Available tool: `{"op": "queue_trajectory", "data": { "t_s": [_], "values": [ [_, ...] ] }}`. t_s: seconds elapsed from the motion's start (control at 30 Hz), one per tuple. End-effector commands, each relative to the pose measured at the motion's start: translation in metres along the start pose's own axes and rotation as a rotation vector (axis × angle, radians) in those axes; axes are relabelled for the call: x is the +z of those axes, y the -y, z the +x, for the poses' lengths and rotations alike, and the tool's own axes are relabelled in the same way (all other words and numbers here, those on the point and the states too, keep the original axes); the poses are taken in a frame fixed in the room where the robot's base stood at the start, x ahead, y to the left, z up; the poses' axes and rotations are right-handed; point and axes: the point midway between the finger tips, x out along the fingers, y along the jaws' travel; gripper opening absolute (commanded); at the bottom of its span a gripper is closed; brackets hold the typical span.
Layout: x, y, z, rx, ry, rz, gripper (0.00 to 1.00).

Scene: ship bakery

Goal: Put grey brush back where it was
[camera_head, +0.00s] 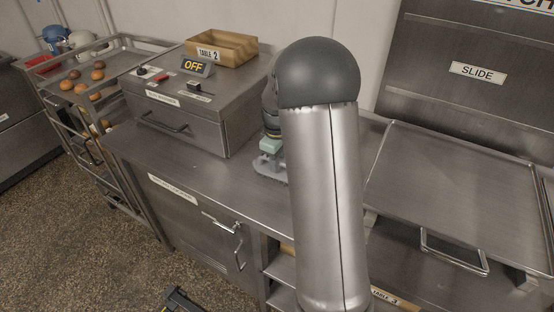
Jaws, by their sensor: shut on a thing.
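My gripper (268,156) points down over the steel counter (205,185), just right of the grey control box. It is shut on the grey brush (270,169), whose visible part is low and close to the counter top. I cannot tell whether the brush touches the counter. My own arm link hides the right side of the gripper and brush. A pale green part shows at the gripper, just above the brush.
A rack (128,47) with buns is at far left. A steel slide tray (455,185) lies at right. The counter's front left is clear.

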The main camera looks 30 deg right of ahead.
Motion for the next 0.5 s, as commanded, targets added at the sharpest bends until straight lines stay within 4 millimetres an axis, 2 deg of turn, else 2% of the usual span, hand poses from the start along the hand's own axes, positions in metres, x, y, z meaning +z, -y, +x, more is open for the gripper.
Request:
{"op": "queue_trajectory", "data": {
  "t_s": [0.27, 0.3, 0.33, 0.37, 0.5],
  "values": [
    [0.0, 0.0, 0.0042, 0.0, -0.001, 0.0, 0.0],
    [0.0, 0.0, 0.003, 0.0, 0.0, 0.0, 0.31],
    [0.0, 0.0001, 0.0028, 0.0, 0.0, 0.0, 0.4],
    [0.0, 0.0001, 0.0027, 0.0, 0.0, 0.0, 0.45],
    [0.0001, 0.0001, 0.0026, 0.0, 0.0, 0.0, 0.45]
  ]
}}
